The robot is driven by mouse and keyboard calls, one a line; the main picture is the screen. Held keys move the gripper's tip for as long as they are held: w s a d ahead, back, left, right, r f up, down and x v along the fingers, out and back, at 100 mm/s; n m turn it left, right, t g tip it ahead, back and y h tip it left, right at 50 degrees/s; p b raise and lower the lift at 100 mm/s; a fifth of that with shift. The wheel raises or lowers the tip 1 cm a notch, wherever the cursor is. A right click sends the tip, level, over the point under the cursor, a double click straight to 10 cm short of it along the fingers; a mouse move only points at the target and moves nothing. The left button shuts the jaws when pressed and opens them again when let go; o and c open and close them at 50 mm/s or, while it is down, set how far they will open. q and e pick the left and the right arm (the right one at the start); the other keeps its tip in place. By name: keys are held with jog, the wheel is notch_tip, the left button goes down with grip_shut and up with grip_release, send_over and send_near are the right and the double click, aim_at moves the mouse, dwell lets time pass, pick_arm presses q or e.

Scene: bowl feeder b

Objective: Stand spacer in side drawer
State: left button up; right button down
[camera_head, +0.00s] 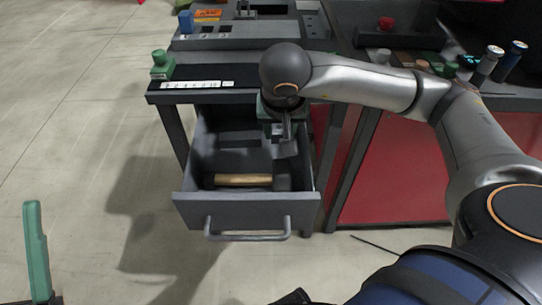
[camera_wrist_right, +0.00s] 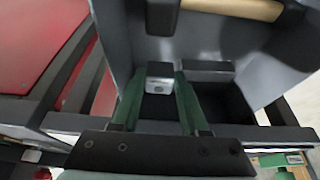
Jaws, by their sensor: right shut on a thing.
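The side drawer (camera_head: 247,213) is pulled open below the bench, with its grey handle facing me. My right gripper (camera_head: 284,132) points down over the back right of the drawer. In the right wrist view its two green fingers (camera_wrist_right: 156,100) are shut on a small light grey spacer (camera_wrist_right: 160,72). The spacer's lower end and any contact with the drawer floor cannot be made out. In the head view the gripper mostly hides it. Of my left gripper, a green finger (camera_head: 36,250) shows at the lower left; its opening cannot be judged.
A hammer with a wooden handle (camera_head: 243,180) lies near the drawer's front; it also shows in the right wrist view (camera_wrist_right: 232,8). A dark block (camera_wrist_right: 207,71) is beside the spacer. The bench top (camera_head: 255,97) overhangs the drawer's back. The front left floor is clear.

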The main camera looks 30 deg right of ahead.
aim_at(279, 150)
notch_tip(279, 150, down, 6)
jog(key=shift+r+b, duration=0.1)
jog(key=shift+b, duration=0.6)
jog(key=shift+c, duration=2.1)
grip_release()
